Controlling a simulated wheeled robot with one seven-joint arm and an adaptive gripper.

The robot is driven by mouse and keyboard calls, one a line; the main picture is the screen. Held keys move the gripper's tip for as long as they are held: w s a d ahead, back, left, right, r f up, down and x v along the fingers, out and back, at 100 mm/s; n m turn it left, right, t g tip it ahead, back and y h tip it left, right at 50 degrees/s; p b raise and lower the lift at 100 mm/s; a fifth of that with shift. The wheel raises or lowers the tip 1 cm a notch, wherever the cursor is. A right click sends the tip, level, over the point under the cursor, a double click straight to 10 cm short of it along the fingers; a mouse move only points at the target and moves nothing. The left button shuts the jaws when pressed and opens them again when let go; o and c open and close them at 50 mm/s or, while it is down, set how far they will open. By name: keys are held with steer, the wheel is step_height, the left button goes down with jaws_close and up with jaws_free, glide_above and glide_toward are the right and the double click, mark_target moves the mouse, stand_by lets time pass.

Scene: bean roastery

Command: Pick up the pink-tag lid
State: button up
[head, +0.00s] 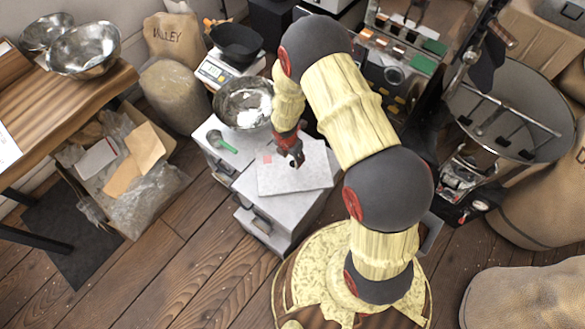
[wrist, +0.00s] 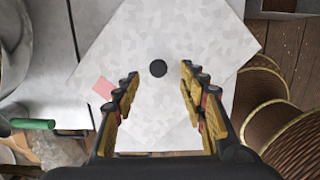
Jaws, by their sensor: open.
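The pink-tag lid (head: 308,176) is a flat, pale grey speckled square on the low grey cabinet (head: 257,196), turned at an angle to it. In the wrist view the lid (wrist: 205,35) fills the middle, with a pink tag (wrist: 104,88) near its left corner and a round black knob (wrist: 158,68) near its centre. My gripper (head: 297,161) is over the lid, pointing down. In the wrist view my gripper (wrist: 158,76) is open and empty, with the knob appearing between its fingertips. Whether the fingers are level with the knob, I cannot tell. The gripper hides the knob in the head view.
A green-handled scoop (head: 222,142) lies on the cabinet left of the lid. A steel bowl (head: 243,103) and a scale (head: 213,72) stand behind. Roasting machinery (head: 510,115) and sacks (head: 530,300) are on the right. Open floor (head: 180,265) lies at front left.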

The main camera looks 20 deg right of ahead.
mark_target(293, 163)
steer(key=f+b, duration=0.1)
steer(key=f, duration=0.2)
steer(key=f+b, duration=0.1)
steer(key=shift+w+d+f+b, duration=0.15)
steer(key=shift+w+f+b, duration=0.15)
steer(key=shift+f, duration=0.1)
steer(key=shift+r, duration=0.1)
steer(key=shift+c, duration=0.5)
jaws_close()
